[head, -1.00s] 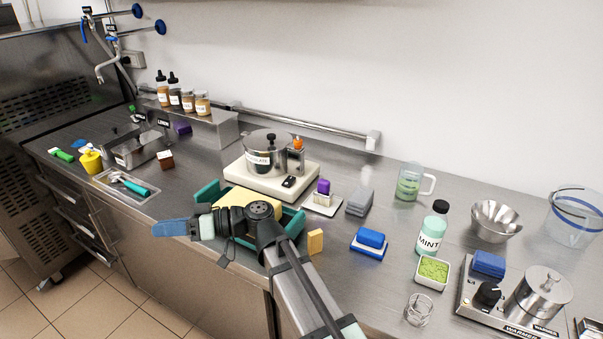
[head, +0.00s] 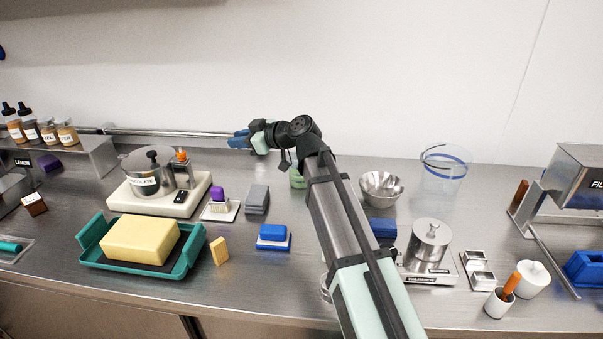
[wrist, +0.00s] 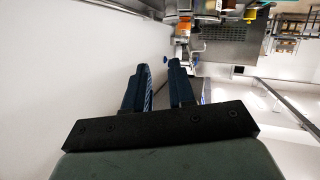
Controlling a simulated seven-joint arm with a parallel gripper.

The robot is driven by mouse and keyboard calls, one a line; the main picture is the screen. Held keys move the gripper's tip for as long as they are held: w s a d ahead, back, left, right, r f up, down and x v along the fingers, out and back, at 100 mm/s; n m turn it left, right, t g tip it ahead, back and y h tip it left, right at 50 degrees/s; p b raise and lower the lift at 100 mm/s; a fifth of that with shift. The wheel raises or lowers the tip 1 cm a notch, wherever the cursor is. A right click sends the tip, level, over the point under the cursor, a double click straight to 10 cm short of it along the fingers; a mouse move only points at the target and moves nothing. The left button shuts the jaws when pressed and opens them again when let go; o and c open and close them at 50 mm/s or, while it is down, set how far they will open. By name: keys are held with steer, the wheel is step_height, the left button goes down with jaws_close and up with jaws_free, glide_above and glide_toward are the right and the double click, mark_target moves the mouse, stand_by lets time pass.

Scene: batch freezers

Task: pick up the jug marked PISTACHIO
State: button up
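A jug with green contents (head: 297,178) stands at the back of the counter in the head view, mostly hidden behind my arm. Only a small green part of it shows, and no PISTACHIO marking can be read. My gripper (head: 238,138) is raised in front of the wall, to the left of the jug and above it, pointing left. In the wrist view my gripper (wrist: 160,72) has its two blue fingers apart with nothing between them. The jug does not show in the wrist view.
A steel bowl (head: 381,188) and a clear bucket (head: 444,168) stand right of the jug. A grey block (head: 256,199) and a blue block on a tray (head: 273,236) lie left. A wall rail (head: 165,133) runs behind. A warmer with a steel pot (head: 428,245) sits front right.

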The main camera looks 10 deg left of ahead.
steer(key=w+d+f+m+t+h, duration=0.2)
steer(key=d+t, duration=0.1)
steer(key=d, duration=0.6)
steer(key=w+d+f+m+t+h, duration=0.1)
steer(key=w+d+f+m+t, duration=0.15)
steer(key=d, duration=0.65)
steer(key=w+d+f+m+h, duration=0.1)
steer(key=d+f, duration=0.1)
steer(key=f, duration=0.1)
steer(key=w+d+f+m+h, duration=0.1)
steer(key=d+f+m, duration=0.1)
steer(key=f, duration=0.1)
steer(key=w+d+f+m+t+h, duration=0.1)
steer(key=d+f+m, duration=0.1)
steer(key=d+f, duration=0.1)
steer(key=shift+d+f, duration=0.1)
steer(key=shift+f, duration=0.3)
steer(key=shift+w+d+f, duration=0.1)
steer(key=shift+w+f, duration=0.05)
steer(key=shift+f, duration=0.15)
steer(key=shift+w+f, duration=0.15)
steer(key=shift+w, duration=0.05)
steer(key=shift+x, duration=3.55)
steer(key=shift+w+d, duration=0.1)
jaws_close()
